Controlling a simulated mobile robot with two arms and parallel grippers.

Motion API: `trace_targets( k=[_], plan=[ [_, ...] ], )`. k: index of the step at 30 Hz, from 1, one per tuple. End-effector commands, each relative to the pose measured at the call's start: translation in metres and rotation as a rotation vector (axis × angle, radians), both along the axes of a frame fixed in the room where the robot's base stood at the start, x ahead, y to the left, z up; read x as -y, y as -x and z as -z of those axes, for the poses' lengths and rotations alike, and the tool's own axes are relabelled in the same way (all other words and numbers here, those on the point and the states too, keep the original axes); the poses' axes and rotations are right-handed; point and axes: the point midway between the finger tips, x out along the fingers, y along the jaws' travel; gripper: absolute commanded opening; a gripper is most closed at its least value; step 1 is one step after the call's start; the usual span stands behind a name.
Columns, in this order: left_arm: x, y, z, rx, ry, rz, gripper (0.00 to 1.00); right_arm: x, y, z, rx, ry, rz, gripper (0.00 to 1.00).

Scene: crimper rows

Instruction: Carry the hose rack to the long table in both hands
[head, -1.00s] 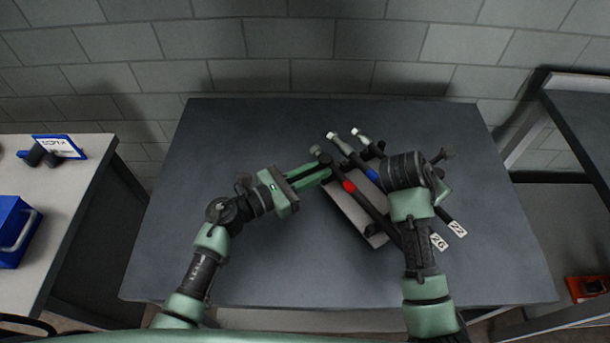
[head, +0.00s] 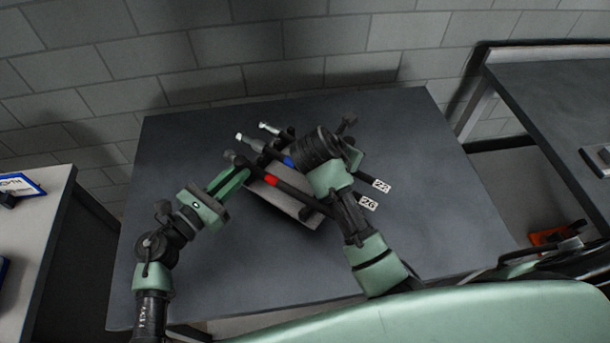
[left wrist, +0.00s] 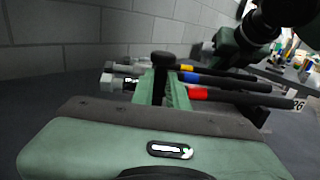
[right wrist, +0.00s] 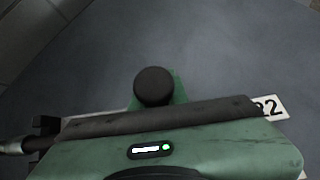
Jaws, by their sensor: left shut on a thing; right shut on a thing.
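The hose rack (head: 297,209) is a grey tray bearing several black hoses with red and blue bands and white tags marked 26 and 22. It is over the dark table in the middle of the head view. Whether it touches the tabletop is unclear. My left gripper (head: 239,177) is shut on the rack's left end; the left wrist view shows a black round-topped post (left wrist: 163,62) between its green fingers. My right gripper (right wrist: 154,100) is shut at the other end, around a black knob (right wrist: 153,85). In the head view its wrist hides its fingers and part of the rack.
The dark table (head: 190,130) under the rack is otherwise clear, with a block wall behind it. Another dark table (head: 540,105) stands at the right, with a gap between, and an orange item (head: 552,236) below it. A pale bench (head: 35,225) is at the left.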

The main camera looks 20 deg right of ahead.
Motion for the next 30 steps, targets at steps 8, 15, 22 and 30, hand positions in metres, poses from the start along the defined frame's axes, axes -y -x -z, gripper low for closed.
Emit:
trace_targets(
  k=[8, 15, 22, 30],
  plan=[
    [-0.007, -0.004, 0.005, 0.004, -0.004, -0.016, 0.00, 0.007, -0.001, 0.001, 0.012, 0.011, 0.013, 0.00],
    [-0.007, -0.004, 0.017, 0.004, -0.004, -0.016, 0.00, 0.007, -0.001, 0.013, 0.012, 0.010, 0.013, 0.00],
    [-0.007, -0.004, 0.030, 0.004, -0.004, -0.016, 0.00, 0.007, -0.001, 0.026, 0.012, 0.010, 0.013, 0.00],
    [-0.007, -0.004, 0.045, 0.005, -0.005, -0.016, 0.00, 0.007, -0.001, 0.041, 0.012, 0.010, 0.013, 0.00]
  ],
)
